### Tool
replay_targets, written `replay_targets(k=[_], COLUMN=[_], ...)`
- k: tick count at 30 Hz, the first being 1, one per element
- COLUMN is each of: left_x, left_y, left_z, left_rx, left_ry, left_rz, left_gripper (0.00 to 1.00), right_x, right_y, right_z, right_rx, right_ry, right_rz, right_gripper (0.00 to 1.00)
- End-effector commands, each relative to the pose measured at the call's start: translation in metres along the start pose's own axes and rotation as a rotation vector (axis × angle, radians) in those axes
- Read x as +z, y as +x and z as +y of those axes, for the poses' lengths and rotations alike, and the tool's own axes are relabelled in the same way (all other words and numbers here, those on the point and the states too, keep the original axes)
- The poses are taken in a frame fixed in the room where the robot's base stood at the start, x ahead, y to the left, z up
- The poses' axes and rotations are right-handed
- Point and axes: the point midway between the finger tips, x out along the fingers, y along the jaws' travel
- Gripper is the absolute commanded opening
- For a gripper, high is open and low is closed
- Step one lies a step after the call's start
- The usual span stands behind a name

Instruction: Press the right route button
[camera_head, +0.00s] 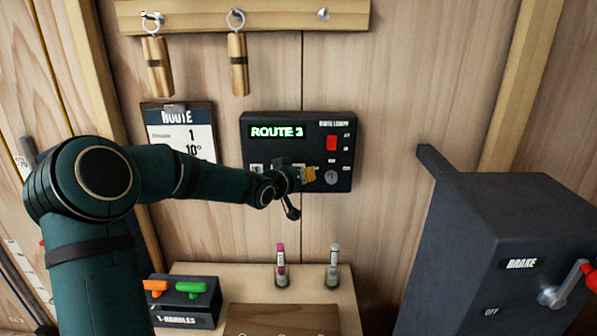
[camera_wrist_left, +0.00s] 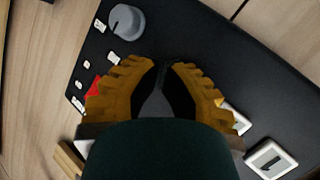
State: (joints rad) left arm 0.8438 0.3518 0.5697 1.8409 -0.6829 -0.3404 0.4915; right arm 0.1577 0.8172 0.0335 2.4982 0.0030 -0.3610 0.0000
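A black control panel (camera_head: 262,121) is mounted on the wooden wall, with a lit display (camera_head: 277,131) reading "ROUTE 3". A white button (camera_head: 257,168) shows at its lower left; the gripper and wrist hide the area to its right. In the left wrist view, a white square button (camera_wrist_left: 270,159) with a dark mark is at lower right, and another pale button (camera_wrist_left: 236,119) is partly hidden by a finger. My left gripper (camera_head: 309,174) is in front of the panel's lower part; its yellow fingers (camera_wrist_left: 165,66) come together at the tips, with nothing seen between them. Contact cannot be told.
The panel also has a red switch (camera_head: 331,142) and a grey knob (camera_head: 331,177). A clipboard (camera_head: 179,130) hangs left of it. Brass cylinders hang above. A shelf below holds two tubes and a T-handle box (camera_head: 185,301). A dark brake box (camera_head: 500,240) stands right.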

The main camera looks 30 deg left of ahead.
Motion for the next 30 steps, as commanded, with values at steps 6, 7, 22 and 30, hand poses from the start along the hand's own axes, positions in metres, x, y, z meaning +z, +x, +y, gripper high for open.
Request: replay_targets(k=[6, 7, 22, 30], left_x=[0.003, 0.004, 0.008, 0.019], left_y=[-0.007, -0.009, -0.015, -0.035], left_z=[0.004, 0.004, 0.008, 0.018], left_rx=[0.0, -0.001, 0.0, -0.001], left_ry=[0.001, 0.001, 0.001, 0.001], left_rz=[0.001, 0.001, 0.0, 0.0], left_gripper=[0.0, 0.0, 0.0, 0.0], right_x=[0.0, 0.0, 0.001, 0.002], right_y=[0.003, 0.003, 0.005, 0.011], right_z=[0.001, 0.001, 0.002, 0.004], right_rx=[0.0, 0.0, 0.0, 0.0], right_ry=[0.0, 0.0, 0.0, 0.0], right_rz=[0.0, 0.0, 0.0, 0.0], right_gripper=[0.47, 0.47, 0.47, 0.47])
